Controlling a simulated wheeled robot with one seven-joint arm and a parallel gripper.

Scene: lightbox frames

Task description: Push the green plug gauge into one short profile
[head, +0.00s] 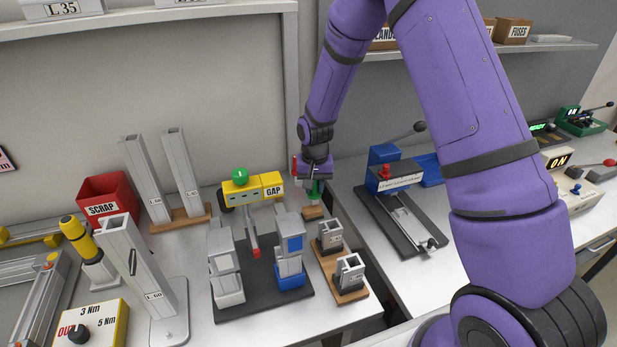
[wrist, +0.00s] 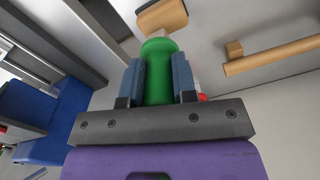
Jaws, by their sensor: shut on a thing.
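My gripper (head: 314,178) is shut on the green plug gauge (head: 315,188), behind the short profiles. In the wrist view the green handle (wrist: 157,75) sits between the two blue-grey fingers, with a paler part showing past its end. A small wooden block (head: 313,212) is just below the gauge; whether they touch is unclear. Two short grey profiles, a rear one (head: 330,236) and a front one (head: 349,272), stand on a wooden board (head: 336,279) nearer the camera. The gauge is apart from both profiles.
A yellow GAP tool (head: 252,190) with a green knob is left of my gripper. A dark plate (head: 262,300) bears two grey fixtures. A blue lever device (head: 393,172) is right.

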